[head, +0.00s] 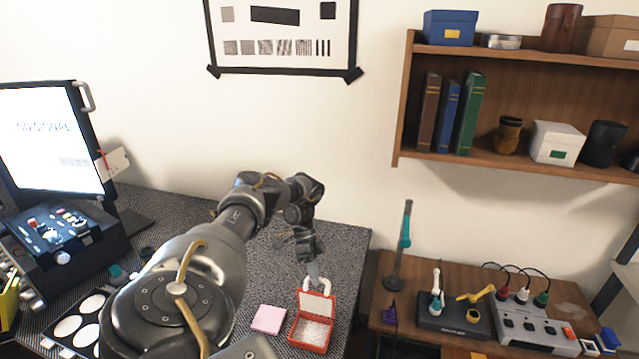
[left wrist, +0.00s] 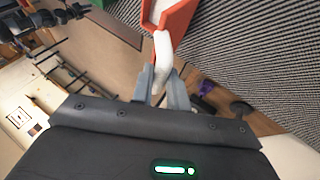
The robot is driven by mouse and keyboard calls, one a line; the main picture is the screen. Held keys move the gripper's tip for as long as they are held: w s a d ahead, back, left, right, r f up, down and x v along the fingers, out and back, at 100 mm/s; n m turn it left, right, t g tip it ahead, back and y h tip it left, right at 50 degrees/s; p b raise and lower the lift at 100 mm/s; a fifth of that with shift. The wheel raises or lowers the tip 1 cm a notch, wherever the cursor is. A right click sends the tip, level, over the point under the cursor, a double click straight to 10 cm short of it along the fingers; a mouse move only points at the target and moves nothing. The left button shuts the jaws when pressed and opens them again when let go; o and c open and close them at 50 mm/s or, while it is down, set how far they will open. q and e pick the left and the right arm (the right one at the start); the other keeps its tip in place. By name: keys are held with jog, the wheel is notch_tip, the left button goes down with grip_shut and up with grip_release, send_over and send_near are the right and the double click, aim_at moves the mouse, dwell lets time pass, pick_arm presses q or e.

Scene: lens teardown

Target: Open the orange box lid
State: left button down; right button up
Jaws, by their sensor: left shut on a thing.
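The orange-red box (head: 311,347) stands near the front right part of the dark woven tabletop. Its lid (head: 316,305) is raised and stands steeply up at the back of the box, with a white handle (head: 327,285) at its top edge. White contents (head: 313,331) show inside the box. My left gripper (head: 314,272) is above the lid, shut on the white handle. In the left wrist view the fingers (left wrist: 165,84) close on the white handle (left wrist: 162,48), with part of the orange lid (left wrist: 178,18) beyond it. My right gripper is not in view.
A pink pad (head: 268,319) lies just left of the box. A tray with white discs (head: 68,327) and a monitor (head: 48,140) are further left. A lower wooden desk (head: 400,318) with tools stands to the right. A wall shelf (head: 500,160) is above it.

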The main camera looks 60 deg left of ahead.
pick_arm(q)
jog(key=shift+s+a+f, duration=0.1)
jog(key=shift+s+f, duration=0.1)
jog(key=shift+f, duration=0.1)
jog(key=c, duration=1.6)
grip_release()
jog(key=shift+c, duration=0.2)
jog(key=shift+o, duration=1.4)
jog(key=shift+w+a+f, duration=0.15)
jog(key=shift+w+a, duration=0.05)
jog(key=shift+d, duration=0.1)
jog(key=shift+r, duration=0.25)
jog(key=p+v, duration=0.4)
jog(key=v, duration=0.6)
jog(key=shift+a+r+p, duration=0.2)
jog(key=shift+a+p, duration=0.05)
jog(key=shift+p, duration=0.05)
